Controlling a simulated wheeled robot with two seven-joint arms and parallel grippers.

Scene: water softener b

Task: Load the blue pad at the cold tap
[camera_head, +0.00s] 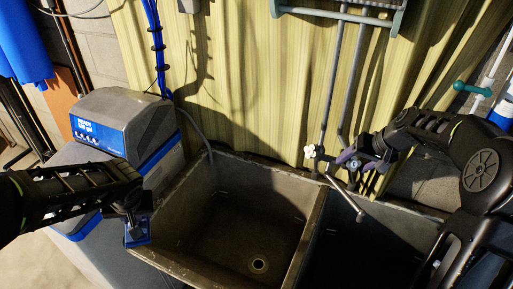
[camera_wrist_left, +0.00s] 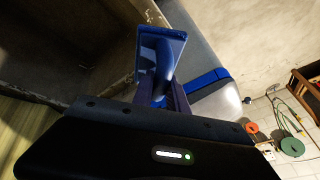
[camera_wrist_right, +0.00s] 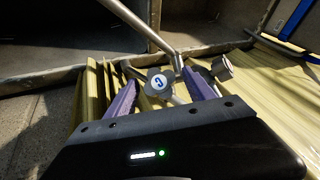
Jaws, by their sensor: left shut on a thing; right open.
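The cold tap's handle (camera_wrist_right: 158,82), grey with a blue disc marked C, shows in the right wrist view between the purple fingers of my right gripper (camera_wrist_right: 162,92). The gripper is open around it, and I cannot tell whether a finger touches it. In the head view the handle (camera_head: 353,164) sits at the sink's back edge, by my right gripper (camera_head: 365,158). My left gripper (camera_head: 133,220) is shut on the blue pad (camera_head: 138,236) above the sink's left rim. The pad (camera_wrist_left: 160,52) stands out past the fingertips in the left wrist view.
A second tap handle (camera_head: 313,152), pale, is left of the cold tap, with the spout (camera_head: 344,192) below. The double stone sink (camera_head: 187,268) has an empty left basin. A grey water softener (camera_head: 125,110) stands at its left. Corrugated yellowish sheeting (camera_head: 245,80) closes the back.

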